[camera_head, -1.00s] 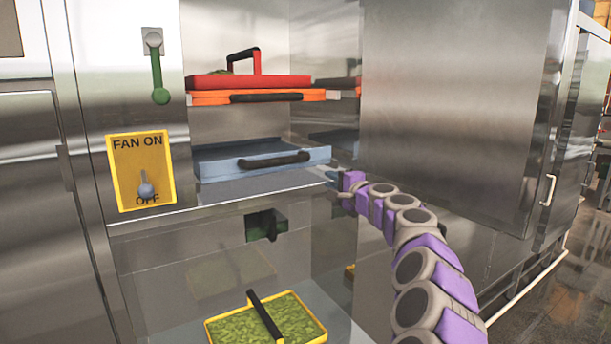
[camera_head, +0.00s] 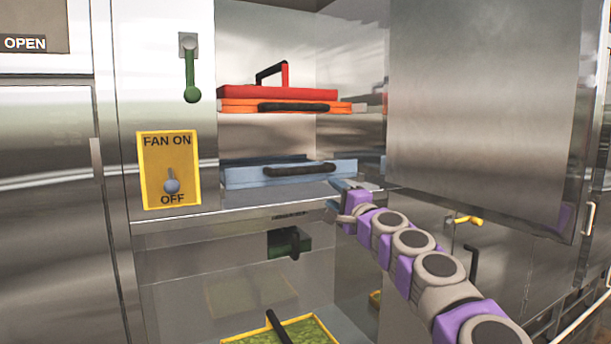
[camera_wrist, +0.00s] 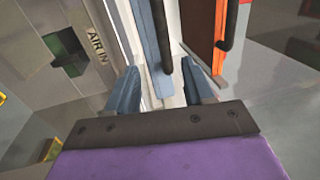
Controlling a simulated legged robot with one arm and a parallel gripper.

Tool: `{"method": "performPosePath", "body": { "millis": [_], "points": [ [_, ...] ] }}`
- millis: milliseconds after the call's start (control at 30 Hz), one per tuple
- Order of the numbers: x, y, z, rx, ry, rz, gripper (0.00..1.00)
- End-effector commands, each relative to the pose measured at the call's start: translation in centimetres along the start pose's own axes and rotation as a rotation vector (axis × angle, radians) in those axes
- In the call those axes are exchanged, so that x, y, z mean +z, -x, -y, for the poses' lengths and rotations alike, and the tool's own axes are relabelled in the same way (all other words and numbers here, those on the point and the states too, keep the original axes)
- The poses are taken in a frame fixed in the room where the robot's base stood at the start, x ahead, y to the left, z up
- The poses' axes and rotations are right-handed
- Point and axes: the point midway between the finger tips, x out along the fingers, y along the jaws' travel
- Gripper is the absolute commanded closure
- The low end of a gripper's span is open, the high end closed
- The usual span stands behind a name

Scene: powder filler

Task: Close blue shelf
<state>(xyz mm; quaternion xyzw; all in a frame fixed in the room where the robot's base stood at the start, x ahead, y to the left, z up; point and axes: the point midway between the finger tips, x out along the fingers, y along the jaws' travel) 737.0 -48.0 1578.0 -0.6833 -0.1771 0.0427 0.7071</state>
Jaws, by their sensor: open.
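The blue shelf (camera_head: 242,178) is a flat blue drawer with a black handle (camera_head: 300,169) on its front, low in the open steel cabinet. In the wrist view the blue shelf (camera_wrist: 148,45) stands upright in the picture, just beyond the fingertips. My gripper (camera_head: 345,185) is just below and in front of the shelf's right end. In the wrist view my gripper (camera_wrist: 160,82) is open, its two blue fingers apart with nothing held between them. I cannot tell whether a finger touches the shelf.
A red tray (camera_head: 277,93) sits on an orange shelf (camera_head: 240,105) above. The large steel door (camera_head: 480,100) stands open at right. A FAN ON/OFF switch panel (camera_head: 168,155) and green lever (camera_head: 191,80) are left. A yellow-rimmed tray (camera_head: 325,330) lies below.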

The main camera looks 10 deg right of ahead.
Motion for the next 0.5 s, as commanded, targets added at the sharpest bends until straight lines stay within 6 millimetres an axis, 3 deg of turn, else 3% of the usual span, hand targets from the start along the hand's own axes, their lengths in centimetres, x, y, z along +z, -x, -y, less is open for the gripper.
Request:
{"method": "performPosePath", "body": {
  "millis": [500],
  "points": [
    [0.1, -2.8, 0.3, -0.003, 0.006, -0.002, 0.48]
  ]
}}
